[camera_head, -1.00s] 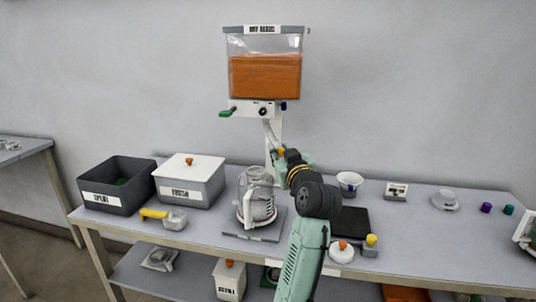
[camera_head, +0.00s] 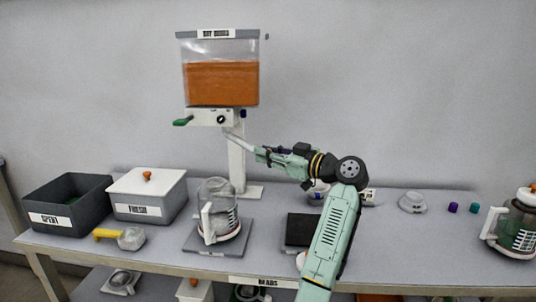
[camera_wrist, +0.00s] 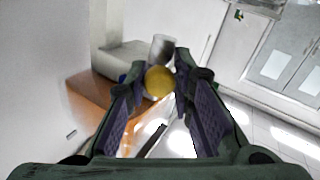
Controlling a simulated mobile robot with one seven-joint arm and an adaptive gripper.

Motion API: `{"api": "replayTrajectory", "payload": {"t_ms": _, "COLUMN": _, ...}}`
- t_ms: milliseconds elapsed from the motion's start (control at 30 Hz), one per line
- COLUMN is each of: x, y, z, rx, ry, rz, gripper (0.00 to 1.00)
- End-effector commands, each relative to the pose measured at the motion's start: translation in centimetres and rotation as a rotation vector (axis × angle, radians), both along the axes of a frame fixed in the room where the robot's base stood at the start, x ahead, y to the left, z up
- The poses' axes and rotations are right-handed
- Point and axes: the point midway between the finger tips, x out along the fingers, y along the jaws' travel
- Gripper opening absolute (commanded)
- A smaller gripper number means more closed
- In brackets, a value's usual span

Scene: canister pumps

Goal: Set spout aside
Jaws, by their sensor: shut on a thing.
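The spout (camera_head: 238,141) is a pale grey tube just below the valve block of the tall dispenser (camera_head: 210,118). It slants down to the right, passing in front of the white post. My gripper (camera_head: 263,154) is at its lower right end. The wrist view shows my gripper's fingers (camera_wrist: 158,85) on both sides of a yellow knob (camera_wrist: 159,80), with a grey tube (camera_wrist: 162,48) behind it. My gripper is shut on the spout. I cannot tell whether the upper end touches the valve block.
Below stands a glass jug (camera_head: 219,222) on a grey plate. To the left are the FRESH box (camera_head: 146,208), the SPENT bin (camera_head: 60,220) and a yellow-handled scoop (camera_head: 130,238). A dark pad (camera_head: 298,231) lies right of the jug. Bare tabletop (camera_head: 420,240) shows at right.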

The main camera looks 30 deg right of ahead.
Motion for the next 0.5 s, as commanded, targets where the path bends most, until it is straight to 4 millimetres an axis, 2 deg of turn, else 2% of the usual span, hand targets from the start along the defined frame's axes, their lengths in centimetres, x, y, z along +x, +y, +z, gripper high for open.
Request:
{"api": "replayTrajectory", "payload": {"t_ms": 367, "x": 0.18, "y": -0.22, "z": 0.23, "rx": 0.001, "ry": -0.006, "rz": -0.006, "gripper": 0.00}}
{"api": "replayTrajectory", "payload": {"t_ms": 400, "x": 0.19, "y": -0.22, "z": 0.23, "rx": 0.001, "ry": -0.006, "rz": -0.006, "gripper": 0.22}}
{"api": "replayTrajectory", "payload": {"t_ms": 500, "x": 0.18, "y": -0.20, "z": 0.23, "rx": 0.000, "ry": -0.005, "rz": -0.006, "gripper": 0.29}}
